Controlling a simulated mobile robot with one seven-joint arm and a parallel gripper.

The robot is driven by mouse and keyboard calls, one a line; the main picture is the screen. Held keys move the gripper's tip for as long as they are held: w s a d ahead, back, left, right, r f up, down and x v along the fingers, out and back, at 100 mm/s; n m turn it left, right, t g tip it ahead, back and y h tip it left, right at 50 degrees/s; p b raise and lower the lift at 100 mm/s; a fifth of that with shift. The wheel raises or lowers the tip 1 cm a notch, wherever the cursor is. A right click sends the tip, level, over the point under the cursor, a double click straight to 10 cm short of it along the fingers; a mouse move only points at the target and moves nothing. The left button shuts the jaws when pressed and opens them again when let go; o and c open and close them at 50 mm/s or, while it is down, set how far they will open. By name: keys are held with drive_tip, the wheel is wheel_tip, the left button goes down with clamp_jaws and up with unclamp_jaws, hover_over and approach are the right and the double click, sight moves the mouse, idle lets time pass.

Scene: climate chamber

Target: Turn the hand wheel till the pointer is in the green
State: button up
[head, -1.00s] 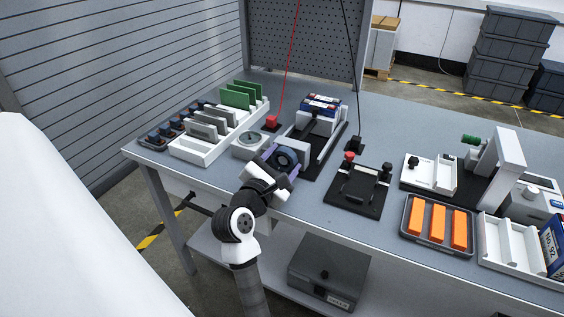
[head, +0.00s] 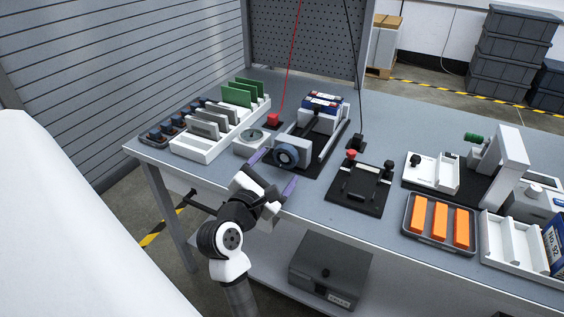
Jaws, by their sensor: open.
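The hand wheel (head: 286,156) is a dark round wheel on the front of a grey block, part of a vice-like fixture (head: 330,145) on a black base. A round dial (head: 252,137) in a pale housing stands just left of the wheel. Its pointer and any green zone are too small to read. My gripper (head: 273,172) has purple fingers spread wide apart. It is open and empty, just in front of the wheel at the table's front edge. The fingers appear apart from the wheel, one to its left and one below it.
A white rack (head: 205,151) with grey and green plates stands left of the dial. A red block (head: 273,120) on a red cord is behind it. A black fixture (head: 359,190) sits right of the wheel. Orange blocks in a dark tray (head: 408,235) lie further right.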

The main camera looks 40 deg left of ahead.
drive_tip(key=v, duration=0.9)
drive_tip(key=shift+s+b, duration=0.15)
drive_tip(key=shift+b, duration=0.25)
drive_tip(key=shift+d, duration=0.15)
